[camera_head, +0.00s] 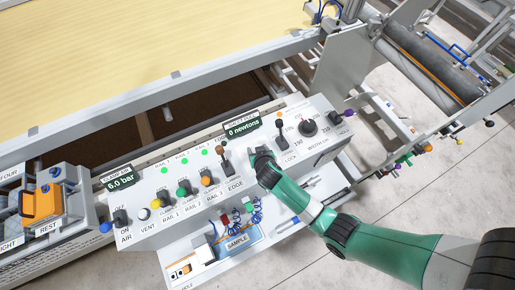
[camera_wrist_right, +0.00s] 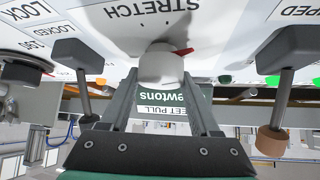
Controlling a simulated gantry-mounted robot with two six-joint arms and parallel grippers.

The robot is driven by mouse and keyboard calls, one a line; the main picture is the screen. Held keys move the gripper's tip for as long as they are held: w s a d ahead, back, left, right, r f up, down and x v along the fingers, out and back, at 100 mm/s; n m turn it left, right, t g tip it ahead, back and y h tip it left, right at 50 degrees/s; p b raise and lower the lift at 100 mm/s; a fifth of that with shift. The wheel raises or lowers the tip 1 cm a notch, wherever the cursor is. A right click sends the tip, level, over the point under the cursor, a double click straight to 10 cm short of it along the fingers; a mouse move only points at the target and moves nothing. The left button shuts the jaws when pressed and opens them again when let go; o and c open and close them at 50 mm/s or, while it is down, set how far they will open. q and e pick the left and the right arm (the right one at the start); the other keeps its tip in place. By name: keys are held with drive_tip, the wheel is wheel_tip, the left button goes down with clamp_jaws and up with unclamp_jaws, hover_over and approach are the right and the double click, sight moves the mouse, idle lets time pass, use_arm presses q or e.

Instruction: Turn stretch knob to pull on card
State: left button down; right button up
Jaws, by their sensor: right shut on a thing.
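The stretch knob (camera_wrist_right: 160,64) is a pale round knob with a red pointer, below the word STRETCH in the upside-down right wrist view. My right gripper (camera_wrist_right: 159,80) is shut on it, a finger on each side. In the head view my right gripper (camera_head: 262,158) reaches onto the grey control panel (camera_head: 150,232) and hides the knob. The sheet pull display (camera_head: 242,127) reads 0 newtons. A small blue card marked SAMPLE (camera_head: 236,243) lies below the panel; any pull figure on it is too small to read. My left gripper is not in view.
A lever (camera_head: 225,160) marked EDGE stands left of the right gripper, and a lock lever (camera_head: 281,133) stands to its right. Farther right is the black width knob (camera_head: 308,126). Several coloured rail levers line the panel's left part. Coiled blue leads (camera_head: 256,212) hang below.

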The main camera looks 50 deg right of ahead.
drive_tip(key=shift+m+g+h+p, duration=0.3)
drive_tip(key=shift+m+h+p, duration=0.2)
drive_tip(key=shift+m, duration=0.2)
drive_tip(key=o, duration=1.4)
drive_tip(key=shift+c, duration=0.2)
